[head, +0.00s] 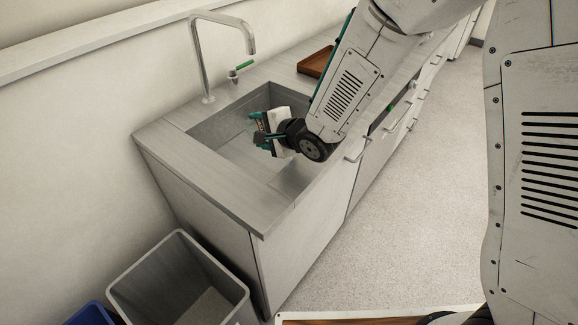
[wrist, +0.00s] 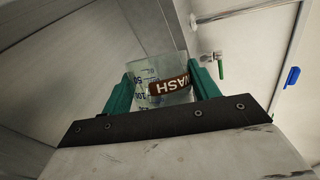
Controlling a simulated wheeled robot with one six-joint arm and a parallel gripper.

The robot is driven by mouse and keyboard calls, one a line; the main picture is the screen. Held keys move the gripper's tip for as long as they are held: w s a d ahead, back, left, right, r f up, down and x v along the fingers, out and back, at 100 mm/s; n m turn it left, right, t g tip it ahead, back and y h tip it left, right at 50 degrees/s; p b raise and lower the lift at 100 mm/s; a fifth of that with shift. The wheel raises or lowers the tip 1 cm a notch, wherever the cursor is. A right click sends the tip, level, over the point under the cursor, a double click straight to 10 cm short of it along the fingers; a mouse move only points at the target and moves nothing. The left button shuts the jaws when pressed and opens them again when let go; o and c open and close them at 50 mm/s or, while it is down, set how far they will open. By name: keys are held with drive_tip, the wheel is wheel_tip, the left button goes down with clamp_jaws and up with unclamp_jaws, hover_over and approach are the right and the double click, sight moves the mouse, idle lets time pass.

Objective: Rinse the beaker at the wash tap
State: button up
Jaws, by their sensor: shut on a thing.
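My gripper (head: 262,135) reaches down into the sink basin (head: 215,150) with its teal fingers pointing left. In the wrist view, its two teal fingers (wrist: 164,92) are shut on a clear beaker (wrist: 146,76) with dark blue graduation marks. A brown label reading WASH (wrist: 169,86) shows across the beaker; I cannot tell whether it is on the glass or seen through it. In the head view the beaker cannot be made out clearly. The wash tap (head: 198,62) stands behind the sink, its spout above and left of my gripper. Its green lever (head: 245,65) is beside it.
A brown tray (head: 315,62) lies on the counter (head: 278,72) beyond the sink, near my arm. An open grey bin (head: 180,290) and a blue bin (head: 93,315) stand on the floor at the near end. Cabinet handles (head: 357,150) project along the front. The floor at right is clear.

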drive_tip(key=shift+w+d+r+m+y, duration=0.1)
drive_tip(key=shift+d+r+m+y, duration=0.1)
drive_tip(key=shift+m+y, duration=0.1)
idle(0.4)
